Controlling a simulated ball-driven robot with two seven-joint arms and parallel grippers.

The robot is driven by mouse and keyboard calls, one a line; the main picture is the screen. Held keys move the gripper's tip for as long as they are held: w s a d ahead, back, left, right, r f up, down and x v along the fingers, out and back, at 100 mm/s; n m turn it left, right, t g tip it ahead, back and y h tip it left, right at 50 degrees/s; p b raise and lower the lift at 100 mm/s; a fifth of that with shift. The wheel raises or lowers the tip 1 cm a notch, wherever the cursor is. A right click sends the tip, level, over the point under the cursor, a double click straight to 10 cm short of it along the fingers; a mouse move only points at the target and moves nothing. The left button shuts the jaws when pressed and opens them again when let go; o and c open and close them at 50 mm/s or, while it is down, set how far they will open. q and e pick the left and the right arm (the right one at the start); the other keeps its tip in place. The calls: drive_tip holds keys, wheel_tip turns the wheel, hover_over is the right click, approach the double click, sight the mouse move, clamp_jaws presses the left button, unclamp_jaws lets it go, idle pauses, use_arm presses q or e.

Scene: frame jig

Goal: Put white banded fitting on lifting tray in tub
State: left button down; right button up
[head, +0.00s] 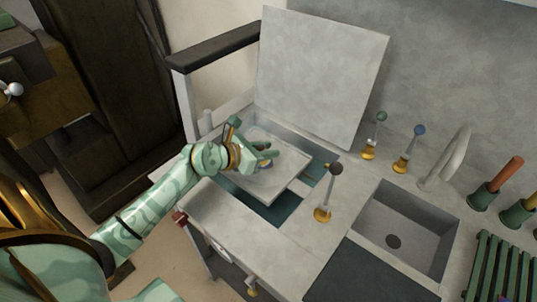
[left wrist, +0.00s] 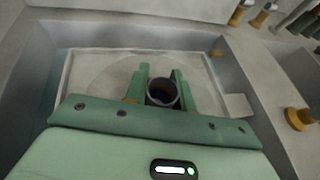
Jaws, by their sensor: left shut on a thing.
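The lifting tray (head: 270,192) is a pale flat plate in the tub (head: 318,170), whose floor is dark teal; the tray also shows in the left wrist view (left wrist: 88,75). My left gripper (head: 267,158) is over the tray. In the left wrist view its green fingers (left wrist: 160,82) are shut on the fitting (left wrist: 162,92), a round, open-topped piece with a pale rim and dark inside. Its band is hard to make out, and the fingers hide its sides. I cannot tell whether its base touches the tray. My right gripper is not in view.
A large grey lid (head: 320,75) stands upright behind the tub. A lever with a dark knob and brass base (head: 323,213) stands at the tub's right front. A sink (head: 405,228) with a curved tap (head: 445,160) lies farther right.

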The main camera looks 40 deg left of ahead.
use_arm(q)
drive_tip(key=shift+f, duration=0.25)
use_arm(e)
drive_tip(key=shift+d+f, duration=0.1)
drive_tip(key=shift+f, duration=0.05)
use_arm(q)
drive_tip(key=c, duration=1.6)
unclamp_jaws()
drive_tip(key=shift+f, duration=0.15)
drive_tip(key=o, duration=0.4)
drive_tip(key=shift+o, duration=0.2)
drive_tip(key=shift+r, duration=0.35)
drive_tip(key=p+v, duration=0.4)
drive_tip(key=v, duration=0.7)
drive_tip(key=shift+s, duration=0.15)
drive_tip(key=shift+s+a, duration=0.1)
drive_tip(key=shift+s, duration=0.25)
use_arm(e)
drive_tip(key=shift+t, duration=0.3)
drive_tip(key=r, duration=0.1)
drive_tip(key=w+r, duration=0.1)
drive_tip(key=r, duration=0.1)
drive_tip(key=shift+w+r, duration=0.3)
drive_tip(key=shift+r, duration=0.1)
